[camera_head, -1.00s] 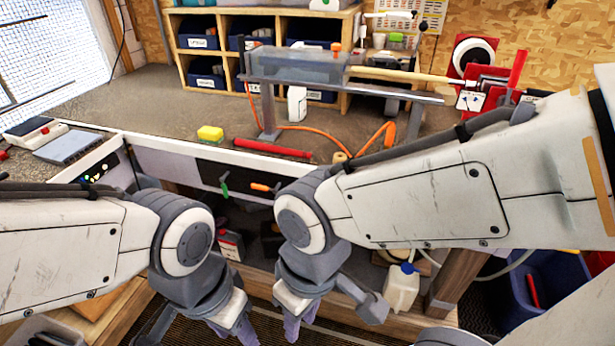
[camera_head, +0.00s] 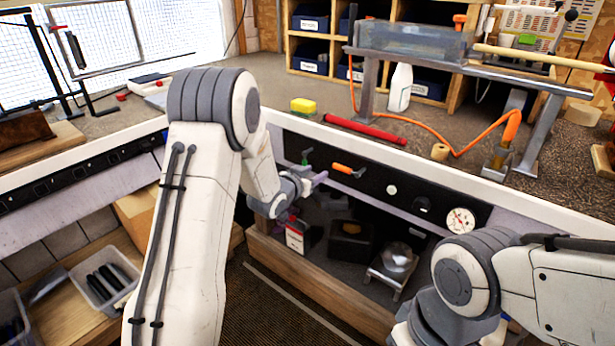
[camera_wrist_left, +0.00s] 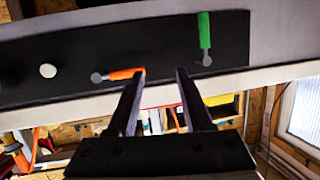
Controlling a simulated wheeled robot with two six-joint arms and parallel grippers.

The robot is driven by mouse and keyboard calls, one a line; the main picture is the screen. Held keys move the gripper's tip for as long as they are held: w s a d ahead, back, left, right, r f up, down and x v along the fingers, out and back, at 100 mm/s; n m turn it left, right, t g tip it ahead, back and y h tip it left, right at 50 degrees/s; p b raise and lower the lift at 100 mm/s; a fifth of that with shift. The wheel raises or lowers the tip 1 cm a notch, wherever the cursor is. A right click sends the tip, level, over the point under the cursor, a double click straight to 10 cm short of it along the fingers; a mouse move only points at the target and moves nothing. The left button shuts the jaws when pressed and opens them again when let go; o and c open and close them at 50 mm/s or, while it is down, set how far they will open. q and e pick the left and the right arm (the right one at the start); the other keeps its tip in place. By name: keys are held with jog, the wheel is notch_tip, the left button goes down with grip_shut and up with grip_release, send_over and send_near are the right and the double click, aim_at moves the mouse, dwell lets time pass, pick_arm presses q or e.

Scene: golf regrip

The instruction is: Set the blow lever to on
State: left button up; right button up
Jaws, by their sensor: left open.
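A black panel (camera_head: 401,196) on the bench front carries two levers. The orange lever (camera_head: 346,169) lies nearly level, and the green lever (camera_head: 306,157) is set at about a right angle to it, partly hidden by my gripper. I see no readable label telling which is the blow lever. My left gripper (camera_head: 312,182) is just in front of the panel near both levers. In the left wrist view, the open, empty jaws (camera_wrist_left: 161,76) lie between the orange lever (camera_wrist_left: 124,74) and the green lever (camera_wrist_left: 204,32). One fingertip appears close to the orange handle; contact is unclear. My right gripper is out of view.
The panel also has a white button (camera_head: 392,189), a black knob (camera_head: 423,204) and a gauge (camera_head: 460,220). Below are a dark bin (camera_head: 351,241) and a wooden ledge (camera_head: 320,290). A red bar (camera_head: 365,130) and yellow sponge (camera_head: 303,106) lie on the bench.

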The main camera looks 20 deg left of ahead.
aim_at(304, 162)
pick_arm(q)
jog(key=a+f+t+b, duration=0.2)
jog(key=a+f+t, duration=0.15)
jog(key=a, duration=0.45)
jog(key=shift+n, duration=0.4)
jog(key=w, duration=0.3)
jog(key=w+d, duration=0.1)
jog(key=w, duration=0.7)
jog(key=shift+d+f, duration=0.15)
jog(key=shift+d, duration=0.25)
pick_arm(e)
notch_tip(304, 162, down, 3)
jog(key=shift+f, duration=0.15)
pick_arm(q)
grip_shut()
